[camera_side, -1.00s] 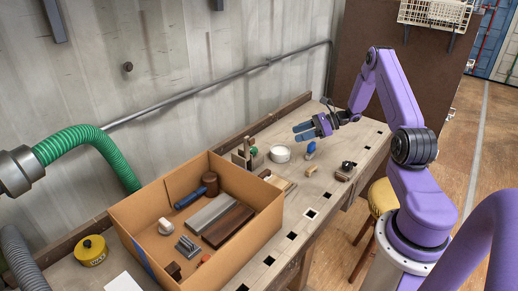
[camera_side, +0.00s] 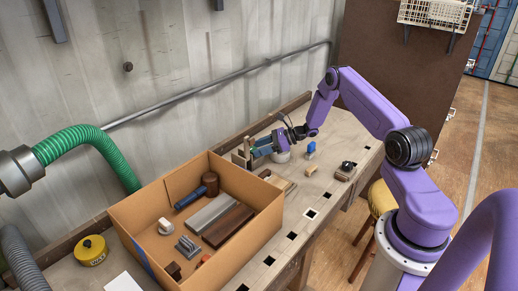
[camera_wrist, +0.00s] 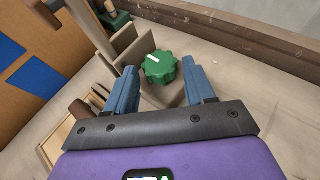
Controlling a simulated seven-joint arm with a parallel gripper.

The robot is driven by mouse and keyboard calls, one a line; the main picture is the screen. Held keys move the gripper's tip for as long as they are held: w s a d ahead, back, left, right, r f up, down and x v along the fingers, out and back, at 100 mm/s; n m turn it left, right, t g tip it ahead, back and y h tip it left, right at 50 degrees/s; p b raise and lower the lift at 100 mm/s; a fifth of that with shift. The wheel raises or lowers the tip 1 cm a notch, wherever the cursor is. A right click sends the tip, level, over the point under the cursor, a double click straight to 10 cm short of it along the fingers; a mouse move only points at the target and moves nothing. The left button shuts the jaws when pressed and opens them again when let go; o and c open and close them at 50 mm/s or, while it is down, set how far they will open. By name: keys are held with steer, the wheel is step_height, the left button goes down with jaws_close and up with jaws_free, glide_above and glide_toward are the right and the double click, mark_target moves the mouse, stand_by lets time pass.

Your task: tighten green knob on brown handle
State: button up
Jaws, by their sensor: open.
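The green knob (camera_wrist: 160,67) is lobed, with a white mark on its top. In the wrist view it lies just beyond and between my two open blue fingers (camera_wrist: 163,85), apart from both. A light wooden fixture (camera_wrist: 133,42) stands beside the knob. A brown cylindrical piece (camera_wrist: 82,109) shows left of my left finger; I cannot tell whether it is the handle. In the side view my gripper (camera_side: 256,149) is at the wooden fixture (camera_side: 238,159) on the bench, and the knob is mostly hidden by it.
A large cardboard box (camera_side: 254,231) with several parts inside stands left of the fixture. A blue-topped item (camera_side: 311,149) and a small dark device (camera_side: 347,167) stand to the right. The bench's right end has free room.

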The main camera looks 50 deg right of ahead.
steer(key=shift+w+a+f, duration=0.15)
steer(key=shift+w+a, duration=0.1)
steer(key=c, duration=0.8)
steer(key=shift+s+a+m+t+h, duration=0.1)
steer(key=shift+m+t+h, duration=0.2)
steer(key=shift+m+h, duration=0.1)
steer(key=m+h, duration=0.1)
steer(key=m+t+h, duration=0.1)
steer(key=shift+s+a+m, duration=0.15)
steer(key=shift+a+m, duration=0.15)
steer(key=shift+s+a+m+t+h, duration=0.1)
steer(key=shift+a+m+t+h, duration=0.1)
steer(key=shift+m+t+h, duration=0.95)
steer(key=shift+m+g+h, duration=0.25)
steer(key=shift+h, duration=0.4)
